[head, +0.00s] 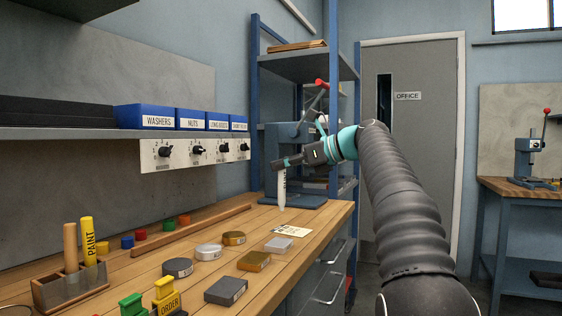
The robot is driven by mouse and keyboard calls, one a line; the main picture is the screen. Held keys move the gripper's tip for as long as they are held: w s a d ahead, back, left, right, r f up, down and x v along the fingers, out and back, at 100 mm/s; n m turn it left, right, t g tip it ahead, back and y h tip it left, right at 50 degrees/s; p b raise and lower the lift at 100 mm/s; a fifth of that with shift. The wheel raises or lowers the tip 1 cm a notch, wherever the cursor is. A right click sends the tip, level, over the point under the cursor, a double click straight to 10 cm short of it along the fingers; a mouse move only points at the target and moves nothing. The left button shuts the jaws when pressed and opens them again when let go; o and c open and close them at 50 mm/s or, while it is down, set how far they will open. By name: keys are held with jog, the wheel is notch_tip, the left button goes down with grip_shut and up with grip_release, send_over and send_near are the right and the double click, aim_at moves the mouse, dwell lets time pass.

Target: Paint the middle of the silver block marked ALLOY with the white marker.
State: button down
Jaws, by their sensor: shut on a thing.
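My gripper (284,163) is shut on the white marker (282,190), which hangs upright, tip down, with dark lettering on its side. The marker's tip is above the far right part of the wooden bench. A light silver square block (279,245) lies on the bench, below the marker in the picture and apart from it. The writing on both is too small to read, so I cannot confirm which is marked ALLOY.
Brass blocks (254,261) and dark grey blocks (226,290) lie nearby. A white card (291,231) lies behind the silver square block. A holder (70,288) at left carries a yellow PAINT marker (89,242). A blue press (292,190) stands behind my gripper.

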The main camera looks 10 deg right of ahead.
aim_at(284, 192)
notch_tip(284, 192, down, 4)
jog(key=shift+d+r+b, duration=0.15)
jog(key=shift+b, duration=0.2)
jog(key=shift+f+b, duration=0.5)
jog(key=shift+f, duration=0.1)
jog(key=shift+f+b, duration=0.55)
jog(key=shift+f, duration=0.5)
dwell(0.4)
jog(key=s+a, duration=0.3)
jog(key=s, duration=0.2)
jog(key=shift+s+a+b, duration=0.15)
jog(key=shift+a+b, duration=0.1)
jog(key=shift+b, duration=0.1)
jog(key=shift+r+p, duration=0.1)
jog(key=shift+p, duration=0.3)
